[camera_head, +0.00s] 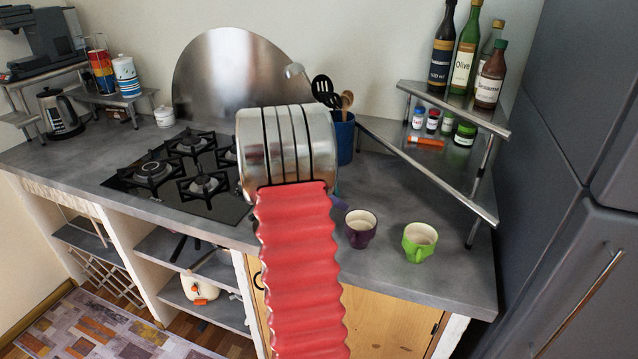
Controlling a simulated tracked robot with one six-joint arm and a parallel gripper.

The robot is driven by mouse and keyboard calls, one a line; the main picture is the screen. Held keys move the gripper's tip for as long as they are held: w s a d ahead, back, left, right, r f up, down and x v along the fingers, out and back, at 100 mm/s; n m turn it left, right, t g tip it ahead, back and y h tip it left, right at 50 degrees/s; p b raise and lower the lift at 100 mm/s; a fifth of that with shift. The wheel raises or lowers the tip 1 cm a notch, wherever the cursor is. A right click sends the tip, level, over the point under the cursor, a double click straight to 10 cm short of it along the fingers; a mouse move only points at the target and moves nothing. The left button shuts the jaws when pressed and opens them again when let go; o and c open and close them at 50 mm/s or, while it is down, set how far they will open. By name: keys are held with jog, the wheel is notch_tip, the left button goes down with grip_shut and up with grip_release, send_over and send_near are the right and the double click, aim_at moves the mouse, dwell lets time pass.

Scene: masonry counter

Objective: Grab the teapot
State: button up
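A white rounded pot with orange patches (200,288), which may be the teapot, sits on the open shelf under the counter, left of the wooden door. It is small in view, and I cannot make out a spout or handle clearly. A metal kettle with dark parts (60,112) stands on the counter at the far left. My red ribbed arm with its silver end section rises through the middle of the picture, over the counter. My gripper's fingers do not show, and the arm hides part of the counter behind it.
A black gas hob (185,175) lies left of my arm. A purple cup (360,230) and a green cup (419,242) stand near the counter's front right. A blue utensil holder (344,138) and a corner rack of bottles (455,105) stand behind. A dark fridge (575,200) bounds the right.

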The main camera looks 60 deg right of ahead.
jog(key=shift+s+d+f, duration=0.1)
jog(key=shift+d+f, duration=0.1)
jog(key=shift+f, duration=0.1)
dwell(0.4)
grip_shut()
dwell(1.1)
jog(key=shift+r, duration=0.15)
